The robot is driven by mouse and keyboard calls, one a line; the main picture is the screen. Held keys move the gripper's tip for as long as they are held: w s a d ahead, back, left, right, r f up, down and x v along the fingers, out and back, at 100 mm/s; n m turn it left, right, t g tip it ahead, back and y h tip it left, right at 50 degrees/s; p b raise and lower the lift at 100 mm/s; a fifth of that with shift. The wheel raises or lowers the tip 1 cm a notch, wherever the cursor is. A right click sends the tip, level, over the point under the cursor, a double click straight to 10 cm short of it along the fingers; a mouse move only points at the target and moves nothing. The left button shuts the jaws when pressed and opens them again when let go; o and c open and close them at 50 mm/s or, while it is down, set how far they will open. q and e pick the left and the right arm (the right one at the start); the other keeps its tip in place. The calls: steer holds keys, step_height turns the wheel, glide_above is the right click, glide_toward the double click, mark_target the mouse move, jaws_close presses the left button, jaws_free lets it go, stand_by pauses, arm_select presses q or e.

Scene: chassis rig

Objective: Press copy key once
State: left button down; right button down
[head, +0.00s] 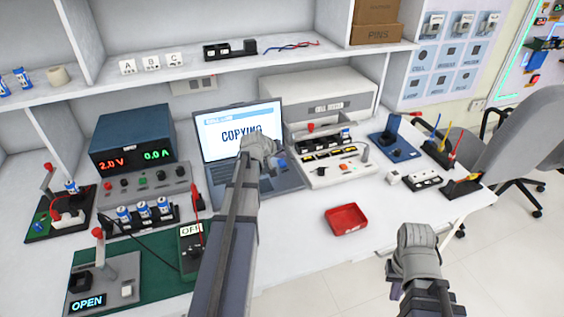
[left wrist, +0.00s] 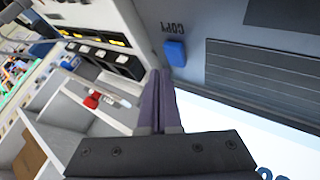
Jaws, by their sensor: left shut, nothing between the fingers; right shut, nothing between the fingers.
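The laptop (head: 222,170) stands open on the bench, and its screen (head: 240,117) reads "COPYING". The blue copy key (left wrist: 174,53) is on the laptop deck beside the printed word COPY. It also shows in the head view (head: 281,163), just right of my left gripper (head: 268,150). In the left wrist view my left gripper (left wrist: 158,75) is shut and empty, with its fingertips close to the key. I cannot tell whether they touch it. My right gripper (head: 416,236) looks shut and empty, off the bench's front edge at the right.
A red tray (head: 347,219) lies in front of the laptop. A power supply (head: 134,140) and a battery holder (head: 145,215) stand to the left. Some bench is clear around the red tray.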

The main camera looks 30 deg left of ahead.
mark_target(281, 164)
arm_select(q)
step_height(281, 164, up, 5)
steer(key=p, duration=0.4)
steer(key=shift+f, duration=0.1)
stand_by(0.6)
steer(key=s+d+f+m+g+h+p, duration=0.1)
steer(key=s+d+m+g+p, duration=0.25)
steer(key=d, duration=0.95)
steer(key=s+d+m+g+h+p, duration=0.15)
steer(key=s+d+m, duration=0.35)
steer(key=d, duration=0.8)
steer(key=s+d+r+m+g+y+p, duration=0.1)
steer(key=s+d+m+g+y, duration=0.1)
steer(key=s+d, duration=0.3)
steer(key=s+d+m+g+y+p, duration=0.1)
steer(key=s+d, duration=0.4)
steer(key=s, duration=0.7)
steer(key=shift+s+d+r+m+g+y+p, duration=0.3)
steer(key=shift+s+d+r+m+g+y, duration=0.1)
steer(key=shift+m+g, duration=0.4)
